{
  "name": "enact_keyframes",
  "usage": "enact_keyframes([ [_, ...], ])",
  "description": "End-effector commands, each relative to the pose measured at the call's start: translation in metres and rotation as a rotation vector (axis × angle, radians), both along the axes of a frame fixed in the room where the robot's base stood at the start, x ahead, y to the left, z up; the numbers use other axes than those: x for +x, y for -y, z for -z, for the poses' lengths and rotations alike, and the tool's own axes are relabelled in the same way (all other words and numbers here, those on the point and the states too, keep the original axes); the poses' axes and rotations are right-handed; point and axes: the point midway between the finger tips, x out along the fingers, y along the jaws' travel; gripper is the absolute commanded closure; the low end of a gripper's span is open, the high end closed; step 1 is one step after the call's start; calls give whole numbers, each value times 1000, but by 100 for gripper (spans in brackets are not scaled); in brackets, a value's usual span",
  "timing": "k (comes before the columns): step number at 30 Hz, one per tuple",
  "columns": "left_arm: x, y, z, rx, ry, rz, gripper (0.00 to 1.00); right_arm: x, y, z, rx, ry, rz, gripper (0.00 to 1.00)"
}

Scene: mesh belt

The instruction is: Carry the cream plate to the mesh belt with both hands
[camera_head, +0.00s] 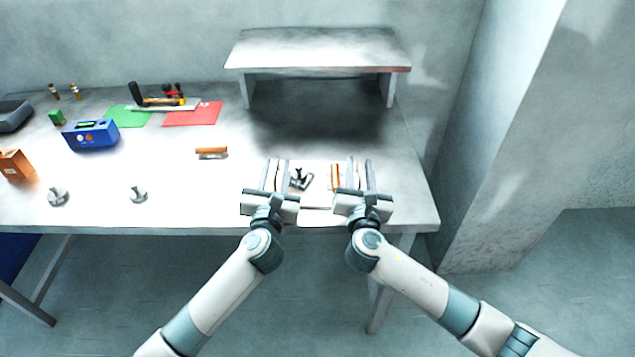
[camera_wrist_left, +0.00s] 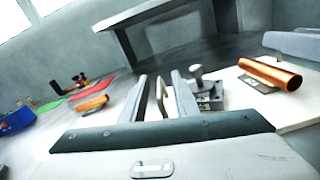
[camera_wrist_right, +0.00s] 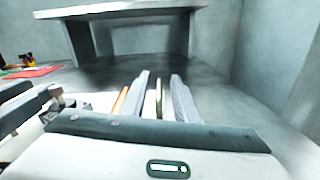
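The cream plate (camera_head: 317,201) lies near the table's front edge, largely between my grippers. It carries a dark metal fitting (camera_head: 300,180) and an orange-copper cylinder (camera_head: 335,177). My left gripper (camera_head: 276,174) has its fingers apart on either side of a thin upright cream edge (camera_wrist_left: 161,97), with gaps visible. My right gripper (camera_head: 361,174) likewise straddles a cream edge (camera_wrist_right: 158,98) at the right side, fingers apart. A raised grey platform on legs (camera_head: 318,48) at the back looks like the mesh belt; no mesh texture is visible.
Left on the table (camera_head: 180,200) are a copper-and-wood piece (camera_head: 211,153), a blue box (camera_head: 91,135), an orange box (camera_head: 14,164), red (camera_head: 193,115) and green (camera_head: 126,117) sheets with tools, and two small metal knobs. Space before the platform is clear. A wall column (camera_head: 505,130) stands right.

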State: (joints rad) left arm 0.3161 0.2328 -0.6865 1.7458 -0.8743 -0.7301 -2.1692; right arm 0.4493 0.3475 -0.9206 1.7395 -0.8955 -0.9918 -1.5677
Motion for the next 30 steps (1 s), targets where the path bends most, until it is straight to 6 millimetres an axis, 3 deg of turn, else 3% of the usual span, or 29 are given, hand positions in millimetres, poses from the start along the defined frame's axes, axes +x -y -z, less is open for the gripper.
enact_keyframes([
  [1,0,0,0,0,0,0,85,0,0,0,0,0,0,85],
  [3,0,0,0,0,0,0,100,0,0,0,0,0,0,100],
  [30,0,0,1,2,0,1,100,0,0,0,1,-1,1,100],
])
